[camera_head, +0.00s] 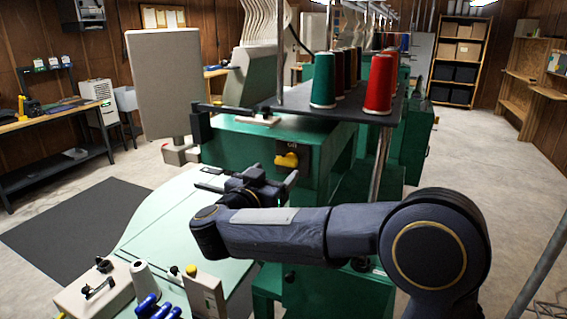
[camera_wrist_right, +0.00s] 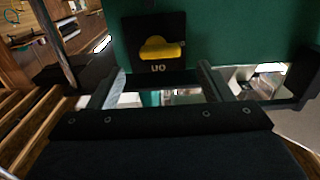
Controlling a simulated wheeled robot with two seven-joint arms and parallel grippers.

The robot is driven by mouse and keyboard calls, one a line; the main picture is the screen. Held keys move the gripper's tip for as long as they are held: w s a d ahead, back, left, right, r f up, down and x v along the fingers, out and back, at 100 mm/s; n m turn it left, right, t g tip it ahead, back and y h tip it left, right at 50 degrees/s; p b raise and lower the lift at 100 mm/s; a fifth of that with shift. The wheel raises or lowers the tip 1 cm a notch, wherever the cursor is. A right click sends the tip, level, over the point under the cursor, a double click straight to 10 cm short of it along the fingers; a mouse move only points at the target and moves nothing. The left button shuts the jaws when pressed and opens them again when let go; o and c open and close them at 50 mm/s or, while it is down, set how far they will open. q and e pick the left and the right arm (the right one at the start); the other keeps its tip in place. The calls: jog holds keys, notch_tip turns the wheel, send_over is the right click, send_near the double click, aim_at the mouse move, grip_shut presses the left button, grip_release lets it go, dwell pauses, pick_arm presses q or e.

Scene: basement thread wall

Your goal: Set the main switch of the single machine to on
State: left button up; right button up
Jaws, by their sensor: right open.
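The main switch is a yellow knob (camera_head: 287,160) on a dark plate on the green machine head (camera_head: 240,142). Its handle lies roughly level. The wrist view also shows the knob (camera_wrist_right: 161,49), with upside-down lettering that looks like "on" beside it. My right gripper (camera_head: 272,178) is open just below and in front of the switch. In the right wrist view its two fingers (camera_wrist_right: 160,72) are spread wide, either side of the plate, with nothing between them and apart from the knob. My left gripper is not in view.
A pale green table (camera_head: 165,235) spreads left of my right arm, holding a white cone (camera_head: 145,280) and blue spools (camera_head: 155,308). A dark shelf (camera_head: 345,98) with red and green thread cones (camera_head: 379,85) overhangs the switch. A grey panel (camera_head: 165,80) stands left.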

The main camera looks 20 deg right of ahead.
aim_at(284, 164)
jog(key=x, duration=0.5)
jog(key=shift+w+d, duration=0.1)
jog(key=shift+c, duration=0.2)
jog(key=c, duration=0.9)
